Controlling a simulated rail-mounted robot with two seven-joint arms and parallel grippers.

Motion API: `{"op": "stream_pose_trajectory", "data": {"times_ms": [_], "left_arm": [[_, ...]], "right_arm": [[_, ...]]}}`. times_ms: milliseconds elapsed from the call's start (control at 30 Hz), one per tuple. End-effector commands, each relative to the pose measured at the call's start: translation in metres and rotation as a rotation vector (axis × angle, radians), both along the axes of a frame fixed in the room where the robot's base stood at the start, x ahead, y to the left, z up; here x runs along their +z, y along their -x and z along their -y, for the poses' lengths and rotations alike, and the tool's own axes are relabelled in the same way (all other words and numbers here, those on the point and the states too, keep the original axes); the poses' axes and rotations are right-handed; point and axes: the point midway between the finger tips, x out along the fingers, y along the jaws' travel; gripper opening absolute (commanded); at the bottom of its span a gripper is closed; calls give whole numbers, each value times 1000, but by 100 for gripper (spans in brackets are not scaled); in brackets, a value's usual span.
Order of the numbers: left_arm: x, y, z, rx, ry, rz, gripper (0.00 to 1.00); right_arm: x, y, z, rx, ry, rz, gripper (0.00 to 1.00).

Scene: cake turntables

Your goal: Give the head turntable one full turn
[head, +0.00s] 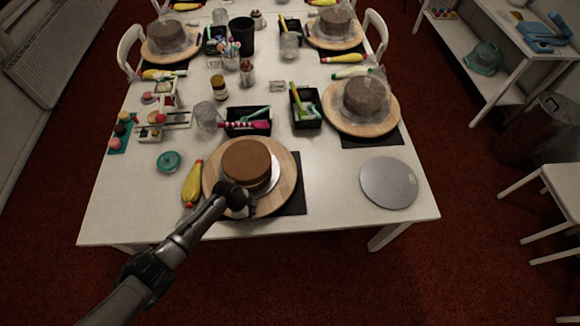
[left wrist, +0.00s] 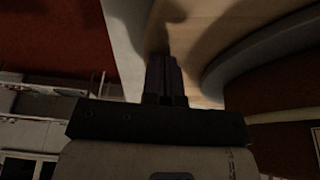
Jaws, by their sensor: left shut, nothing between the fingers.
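The near wooden turntable (head: 287,181) stands on a dark mat at the table's front edge. A brown cake (head: 246,163) on a silvery board (head: 273,180) sits on it. My left gripper (head: 247,208) is at the turntable's front rim, shut and empty. In the left wrist view my shut fingers (left wrist: 165,75) show against the pale wood of the turntable (left wrist: 205,35); whether they touch it I cannot tell. My right gripper is not in view.
A yellow piping bag (head: 193,184) lies just left of the turntable. A grey round board (head: 388,183) lies to the right. A black tray of tools (head: 247,131) stands behind. Another turntable (head: 381,124) with a wrapped cake stands back right.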

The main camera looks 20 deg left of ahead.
Motion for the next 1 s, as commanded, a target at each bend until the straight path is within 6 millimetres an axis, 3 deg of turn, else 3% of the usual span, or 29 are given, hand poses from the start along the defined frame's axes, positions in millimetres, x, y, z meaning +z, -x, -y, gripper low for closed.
{"op": "stream_pose_trajectory", "data": {"times_ms": [400, 767, 1000], "left_arm": [[-2, -26, 46, -1, 1, 1, 0], [0, -28, 50, 0, -1, 0, 0], [-4, -46, 65, -3, 1, 2, 0]], "right_arm": [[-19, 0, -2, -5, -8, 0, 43], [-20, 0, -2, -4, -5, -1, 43], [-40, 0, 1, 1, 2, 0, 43]]}}
